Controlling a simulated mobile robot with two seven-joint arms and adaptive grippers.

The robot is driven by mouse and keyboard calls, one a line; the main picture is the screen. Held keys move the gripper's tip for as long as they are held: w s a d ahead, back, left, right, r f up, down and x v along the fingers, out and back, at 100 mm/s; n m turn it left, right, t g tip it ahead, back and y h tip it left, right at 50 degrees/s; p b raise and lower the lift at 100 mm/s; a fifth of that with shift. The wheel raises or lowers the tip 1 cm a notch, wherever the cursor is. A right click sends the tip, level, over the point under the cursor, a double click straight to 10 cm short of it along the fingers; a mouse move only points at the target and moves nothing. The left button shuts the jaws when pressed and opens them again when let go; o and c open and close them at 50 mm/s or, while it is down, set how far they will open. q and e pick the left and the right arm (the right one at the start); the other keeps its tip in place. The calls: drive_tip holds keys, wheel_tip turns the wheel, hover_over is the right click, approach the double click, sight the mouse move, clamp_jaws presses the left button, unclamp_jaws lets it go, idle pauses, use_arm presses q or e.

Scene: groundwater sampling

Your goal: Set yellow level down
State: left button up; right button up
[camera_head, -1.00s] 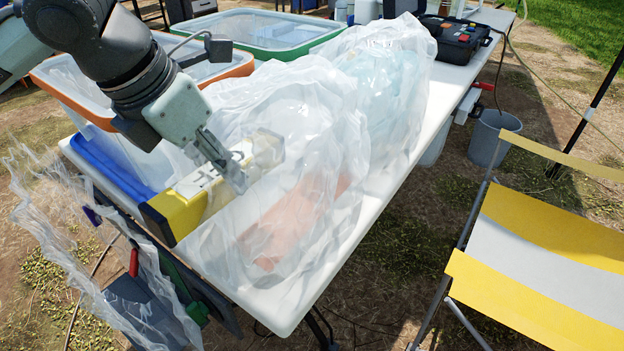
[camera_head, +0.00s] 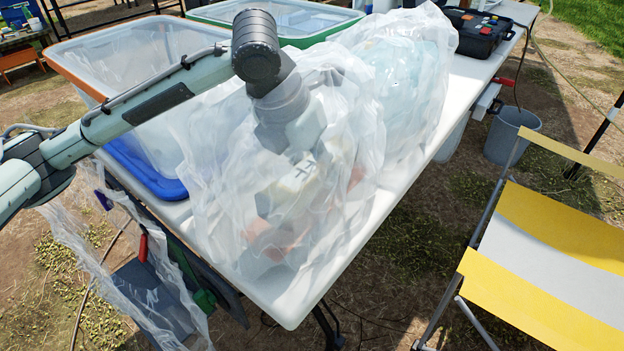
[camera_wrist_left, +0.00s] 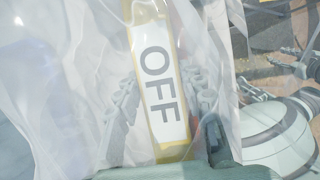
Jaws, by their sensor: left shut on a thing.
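The yellow level (camera_head: 290,184) shows faintly through clear plastic sheeting (camera_head: 235,215) over the near part of the white table. My left gripper (camera_head: 299,168) is inside or behind the plastic too, shut on the level. In the left wrist view, the level (camera_wrist_left: 161,75) has yellow edges and a white face reading OFF. It stands lengthwise between the two fingers of my left gripper (camera_wrist_left: 160,112). The plastic blurs whether the level touches the table. Grey jointed parts at the right edge there may be my right gripper (camera_wrist_left: 293,58); its jaws are unclear.
An orange-red thing (camera_head: 268,238) lies under the plastic. A black case (camera_head: 478,30) is at the far end. The table's right edge strip (camera_head: 400,190) is clear.

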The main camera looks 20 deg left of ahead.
use_arm(q)
wheel_tip(320, 180, down, 3)
drive_tip(key=shift+f, duration=0.1)
drive_tip(key=o, duration=1.3)
drive_tip(key=shift+o, duration=0.2)
